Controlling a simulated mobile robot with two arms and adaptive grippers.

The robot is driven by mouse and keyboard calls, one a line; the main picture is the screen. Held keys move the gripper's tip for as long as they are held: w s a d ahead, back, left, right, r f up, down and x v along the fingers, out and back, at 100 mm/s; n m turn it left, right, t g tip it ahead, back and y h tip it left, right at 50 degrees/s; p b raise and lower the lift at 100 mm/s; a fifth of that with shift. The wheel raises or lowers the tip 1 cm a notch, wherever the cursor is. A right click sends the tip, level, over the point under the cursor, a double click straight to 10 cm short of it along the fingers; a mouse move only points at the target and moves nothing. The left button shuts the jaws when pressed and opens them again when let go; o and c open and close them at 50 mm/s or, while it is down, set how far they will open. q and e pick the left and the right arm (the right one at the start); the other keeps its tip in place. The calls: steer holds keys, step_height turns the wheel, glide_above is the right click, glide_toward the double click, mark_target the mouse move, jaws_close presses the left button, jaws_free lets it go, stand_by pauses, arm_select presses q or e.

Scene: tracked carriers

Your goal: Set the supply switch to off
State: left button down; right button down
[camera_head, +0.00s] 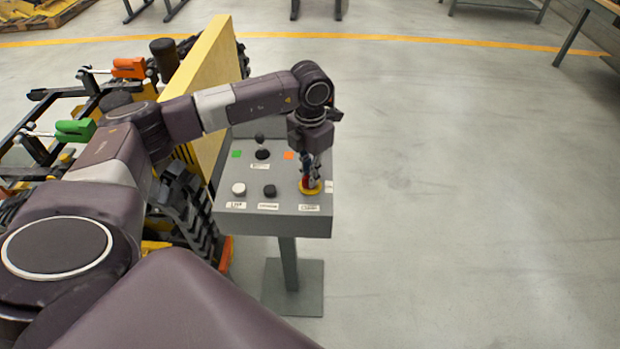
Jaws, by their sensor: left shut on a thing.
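A grey control box (228,217) stands on a post in the middle of the view. My left gripper (310,181) points down over the box's right side, shut on a red knob with a yellow round base (311,189). A white label lies in front of this knob, too small to read surely. The fingers partly hide the knob, so I cannot tell its setting. A white knob (238,189) and a black knob (269,190) sit to its left. A black lever (261,153) stands behind, between a green patch (236,154) and an orange patch (289,155). My right gripper is not in view.
A tracked carrier with a yellow board (207,75) stands left of and behind the box. It has an orange-handled clamp (129,67), a green-handled clamp (75,131) and black tracks (183,205). The floor to the right is clear. Tables stand at the far right.

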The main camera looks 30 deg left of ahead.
arm_select(q)
steer(key=n+b, duration=0.1)
steer(key=n, duration=0.3)
steer(key=shift+n, duration=0.3)
steer(key=n+b, duration=0.1)
steer(key=n, duration=0.3)
steer(key=shift+w+r, duration=0.1)
steer(key=shift+r, duration=0.05)
steer(key=shift+n, duration=0.3)
steer(key=c, duration=2.1)
jaws_free()
steer(key=shift+o, duration=0.3)
step_height(320, 180, up, 12)
